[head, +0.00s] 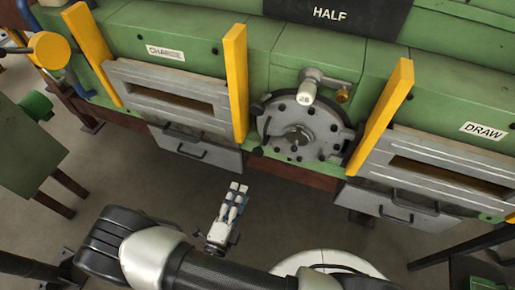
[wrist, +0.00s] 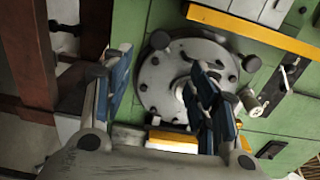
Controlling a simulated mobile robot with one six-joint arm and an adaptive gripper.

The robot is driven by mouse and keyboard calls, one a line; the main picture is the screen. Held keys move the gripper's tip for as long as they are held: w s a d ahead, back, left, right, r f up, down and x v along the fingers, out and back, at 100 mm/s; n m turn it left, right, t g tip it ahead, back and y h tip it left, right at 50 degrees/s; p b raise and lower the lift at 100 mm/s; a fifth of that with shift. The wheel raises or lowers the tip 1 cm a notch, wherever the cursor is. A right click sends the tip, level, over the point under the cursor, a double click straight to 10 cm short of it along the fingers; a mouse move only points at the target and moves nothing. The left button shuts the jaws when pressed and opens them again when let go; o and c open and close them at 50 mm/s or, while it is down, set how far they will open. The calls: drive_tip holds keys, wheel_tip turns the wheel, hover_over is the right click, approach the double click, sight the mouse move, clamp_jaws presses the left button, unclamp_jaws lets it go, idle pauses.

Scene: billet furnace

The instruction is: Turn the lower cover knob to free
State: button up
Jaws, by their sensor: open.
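A round grey cover (head: 280,125) with bolts around its rim sits in the middle of the green furnace front. The lower cover knob (head: 257,152), small and black, is at the cover's lower left edge. It also shows in the wrist view (wrist: 160,40), at the cover's top edge there. A second black knob (wrist: 250,62) is farther right on the rim. My gripper (head: 238,188) is open and empty, below and left of the cover, apart from the knob. In the wrist view its two blue-padded fingers (wrist: 160,62) stand before the cover. I cannot tell the knob's turned position.
Yellow upright bars (head: 235,85) (head: 381,115) flank the cover and stick out. A silver lever (head: 308,92) and a brass knob (head: 342,95) are above it. Grey doors with handles (head: 195,145) (head: 395,205) hang at both sides.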

sight(257, 155)
drive_tip(key=b+x, duration=0.2)
drive_tip(key=x, duration=1.5)
drive_tip(key=shift+w+d, duration=0.1)
drive_tip(key=c, duration=1.1)
